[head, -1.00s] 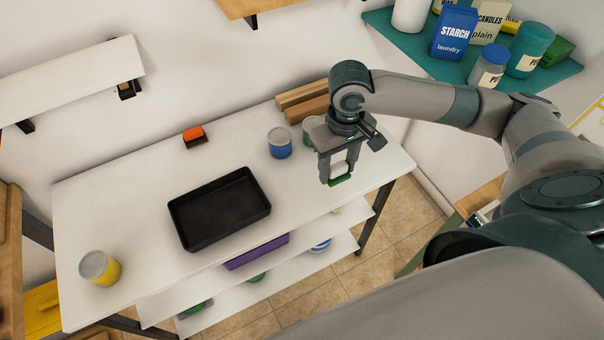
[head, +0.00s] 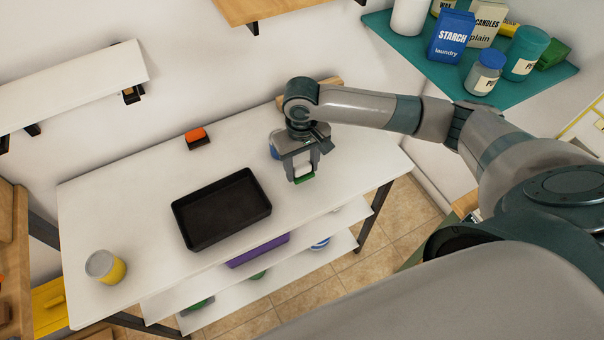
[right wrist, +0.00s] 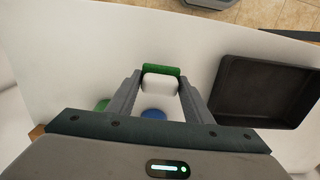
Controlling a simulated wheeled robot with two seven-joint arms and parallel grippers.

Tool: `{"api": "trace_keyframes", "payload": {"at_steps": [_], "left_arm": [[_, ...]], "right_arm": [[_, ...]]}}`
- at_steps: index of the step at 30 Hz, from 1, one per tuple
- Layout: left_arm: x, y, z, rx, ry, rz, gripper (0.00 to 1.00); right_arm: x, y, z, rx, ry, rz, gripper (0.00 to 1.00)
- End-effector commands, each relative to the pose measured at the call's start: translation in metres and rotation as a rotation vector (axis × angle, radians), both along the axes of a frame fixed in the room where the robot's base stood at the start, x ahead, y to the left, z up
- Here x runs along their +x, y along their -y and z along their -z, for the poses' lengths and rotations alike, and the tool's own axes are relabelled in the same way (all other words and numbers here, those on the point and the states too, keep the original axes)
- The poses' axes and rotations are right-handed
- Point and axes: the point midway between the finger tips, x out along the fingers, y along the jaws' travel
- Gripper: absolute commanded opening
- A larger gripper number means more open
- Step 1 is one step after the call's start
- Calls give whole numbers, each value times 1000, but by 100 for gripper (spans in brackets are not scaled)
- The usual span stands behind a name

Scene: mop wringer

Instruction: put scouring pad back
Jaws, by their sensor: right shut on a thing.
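The scouring pad (head: 304,178), a small block with a green side and a white body, is held in my right gripper (head: 302,168) above the white table, right of the black tray. In the right wrist view the pad (right wrist: 160,71) sits between the two fingertips (right wrist: 160,82), its green edge outward. The black tray (head: 262,209) is empty and shows in the right wrist view (right wrist: 262,93) to the right of the gripper. My left gripper is out of view.
An orange block in a dark holder (head: 197,138) stands at the table's back. A blue can (head: 274,152) is partly hidden behind my right gripper. A yellow can (head: 106,267) stands at the left. A teal shelf (head: 442,72) holds several containers. The table's left middle is clear.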

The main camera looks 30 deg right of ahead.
Motion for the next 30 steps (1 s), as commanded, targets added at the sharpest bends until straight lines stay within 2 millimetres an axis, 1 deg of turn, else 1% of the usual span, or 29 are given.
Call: {"api": "trace_keyframes", "payload": {"at_steps": [6, 9, 11, 23, 24, 26, 30], "left_arm": [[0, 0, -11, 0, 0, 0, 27], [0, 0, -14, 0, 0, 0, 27], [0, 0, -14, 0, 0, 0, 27], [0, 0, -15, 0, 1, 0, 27], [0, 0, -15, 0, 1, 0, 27], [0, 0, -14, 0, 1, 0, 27], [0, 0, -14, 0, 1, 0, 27]], "right_arm": [[-1, 0, 21, -2, -3, 1, 21], [-1, 0, 32, -1, -4, 0, 21], [-1, 0, 36, 0, -2, 0, 21], [-1, 0, 41, -1, -1, 0, 21], [-1, 1, 41, -1, -1, 0, 51], [0, 0, 41, -1, 0, 0, 65], [-1, 0, 41, -1, 0, 0, 65]]}}
